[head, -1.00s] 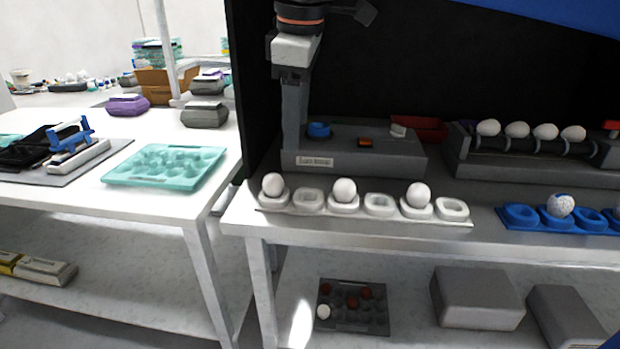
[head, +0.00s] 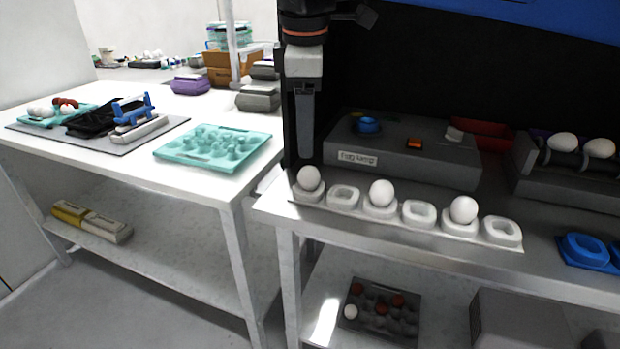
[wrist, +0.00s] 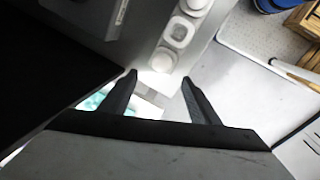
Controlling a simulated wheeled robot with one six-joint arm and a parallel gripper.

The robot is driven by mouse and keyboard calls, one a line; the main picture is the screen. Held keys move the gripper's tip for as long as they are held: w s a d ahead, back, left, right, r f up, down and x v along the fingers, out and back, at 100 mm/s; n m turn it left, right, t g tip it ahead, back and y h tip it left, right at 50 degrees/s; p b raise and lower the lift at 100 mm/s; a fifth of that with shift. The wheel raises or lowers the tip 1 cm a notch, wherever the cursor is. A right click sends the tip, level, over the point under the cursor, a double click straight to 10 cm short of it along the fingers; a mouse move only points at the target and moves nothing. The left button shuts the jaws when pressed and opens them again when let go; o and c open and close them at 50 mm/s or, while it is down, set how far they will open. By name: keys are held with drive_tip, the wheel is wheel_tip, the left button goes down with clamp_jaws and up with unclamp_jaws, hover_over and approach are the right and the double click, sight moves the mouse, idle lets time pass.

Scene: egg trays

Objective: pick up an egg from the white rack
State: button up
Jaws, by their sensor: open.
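The white rack (head: 345,200) lies along the front edge of the bench, a row of cups. Three white eggs sit in it: a left egg (head: 309,178), a middle egg (head: 381,193) and a right egg (head: 463,210), with empty cups between them. My gripper (head: 304,154) points down just above and behind the left egg in the head view. In the wrist view my gripper (wrist: 159,78) is open, its fingers apart and empty. The end egg (wrist: 162,62) shows just beyond the gap between the fingertips, with the rack (wrist: 178,33) running up from it.
A grey egg lamp box (head: 400,155) stands behind the rack. A roller stand with eggs (head: 565,165) is at the right, and a blue rack (head: 578,252) in front of it. A teal tray (head: 215,148) lies on the left table, beyond a gap.

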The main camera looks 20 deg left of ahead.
hover_over(308, 168)
drive_tip(key=f, duration=0.4)
drive_tip(key=shift+s+f, duration=0.1)
drive_tip(key=shift+s, duration=0.25)
drive_tip(key=shift+w+f, duration=0.2)
drive_tip(key=shift+f, duration=1.15)
drive_tip(key=shift+w+f, duration=0.15)
drive_tip(key=shift+f, duration=1.2)
drive_tip(key=c, duration=0.7)
